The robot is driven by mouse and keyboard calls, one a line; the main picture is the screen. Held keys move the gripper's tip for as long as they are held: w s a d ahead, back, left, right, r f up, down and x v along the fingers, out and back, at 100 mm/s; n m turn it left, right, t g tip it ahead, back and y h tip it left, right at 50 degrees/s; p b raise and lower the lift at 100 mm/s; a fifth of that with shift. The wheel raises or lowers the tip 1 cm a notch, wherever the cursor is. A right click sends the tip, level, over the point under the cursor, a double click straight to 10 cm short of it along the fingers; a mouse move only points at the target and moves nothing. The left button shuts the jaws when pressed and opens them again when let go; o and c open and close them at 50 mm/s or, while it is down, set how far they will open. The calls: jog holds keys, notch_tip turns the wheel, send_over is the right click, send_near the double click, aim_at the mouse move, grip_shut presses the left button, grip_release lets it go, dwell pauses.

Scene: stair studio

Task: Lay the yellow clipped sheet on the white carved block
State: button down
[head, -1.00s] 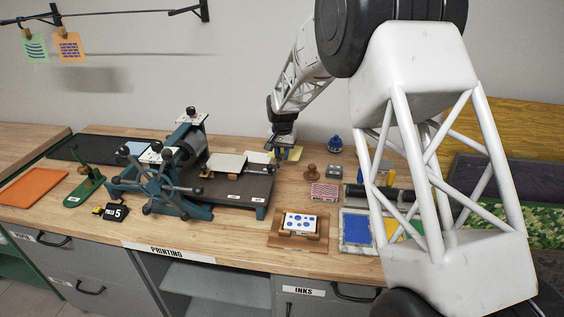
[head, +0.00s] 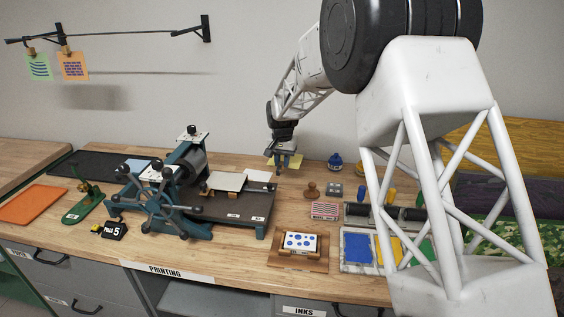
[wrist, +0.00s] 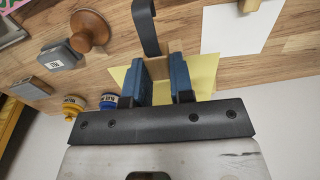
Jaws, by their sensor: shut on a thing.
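The yellow sheet (head: 295,162) is at the back of the bench under my gripper (head: 285,163). In the wrist view the sheet (wrist: 205,76) shows on both sides of the blue jaws (wrist: 168,85). The jaws are shut on a wood-coloured clip (wrist: 165,67) on the sheet, mostly hidden between them. The sheet seems slightly above the bench; the gap is hard to judge. A white block with blue dots (head: 300,243), likely the carved block, lies in a wooden frame (head: 281,256) at the front, toward the camera from my gripper.
A press with a spoked wheel (head: 158,200) and dark bed (head: 250,206) stands left. A stamp (head: 312,190), pink striped block (head: 324,210) and blue jar (head: 335,161) stand right of centre. Ink trays (head: 357,246) lie front right. A white sheet (head: 258,175) lies near my gripper.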

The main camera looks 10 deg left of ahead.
jog(key=d+r+n, duration=0.1)
jog(key=d+r, duration=0.3)
jog(key=d, duration=0.9)
jog(key=d+r, duration=0.5)
jog(key=d, duration=0.9)
jog(key=s+a+f, duration=0.2)
jog(key=s+a, duration=0.3)
jog(key=s, duration=0.6)
jog(key=s+a+f, duration=0.2)
jog(key=s+a, duration=0.4)
jog(key=s, duration=0.5)
jog(key=s+a+f, duration=0.1)
jog(key=s+a, duration=0.5)
jog(key=s, duration=0.5)
jog(key=shift+s+f, duration=0.15)
jog(key=shift+f, duration=0.25)
jog(key=shift+a+f, duration=0.1)
jog(key=shift+f, duration=0.1)
jog(key=shift+f, duration=4.55)
jog(key=shift+f, duration=0.2)
